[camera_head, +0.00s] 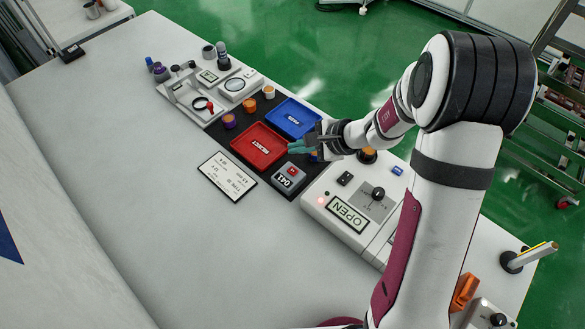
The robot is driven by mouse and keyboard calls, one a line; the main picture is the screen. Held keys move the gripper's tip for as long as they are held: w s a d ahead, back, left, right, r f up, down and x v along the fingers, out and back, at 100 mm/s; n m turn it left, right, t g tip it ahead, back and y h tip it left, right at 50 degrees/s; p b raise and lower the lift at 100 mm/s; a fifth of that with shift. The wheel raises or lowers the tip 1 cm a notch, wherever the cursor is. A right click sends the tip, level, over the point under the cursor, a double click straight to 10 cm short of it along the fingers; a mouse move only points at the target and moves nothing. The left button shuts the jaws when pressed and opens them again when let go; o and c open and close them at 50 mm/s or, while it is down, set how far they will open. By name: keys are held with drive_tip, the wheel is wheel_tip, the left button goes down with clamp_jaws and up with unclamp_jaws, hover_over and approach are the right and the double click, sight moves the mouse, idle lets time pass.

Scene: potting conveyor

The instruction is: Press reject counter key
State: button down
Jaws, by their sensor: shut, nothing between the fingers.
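The reject counter (284,184) is a small grey box with a display reading 041, on the dark mat just in front of the red tray. Its red key (292,171) is on top and in plain view. My gripper (294,147) has teal fingertips and is shut and empty. In the picture it shows above the counter, near the right edge of the red tray. It appears apart from the key; its exact height is hard to tell.
A red REJECT tray (237,144) and a blue PASS tray (274,116) lie beside the counter. A control box with an OPEN display (346,214) stands to the right. A white card (217,167) lies left. The table's near left (120,180) is clear.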

sight(297, 172)
drive_tip(key=shift+f, duration=2.95)
drive_tip(key=shift+f, duration=0.1)
drive_tip(key=shift+f, duration=0.3)
drive_tip(key=shift+f, duration=0.35)
drive_tip(key=shift+r, duration=0.8)
drive_tip(key=shift+r, duration=2.5)
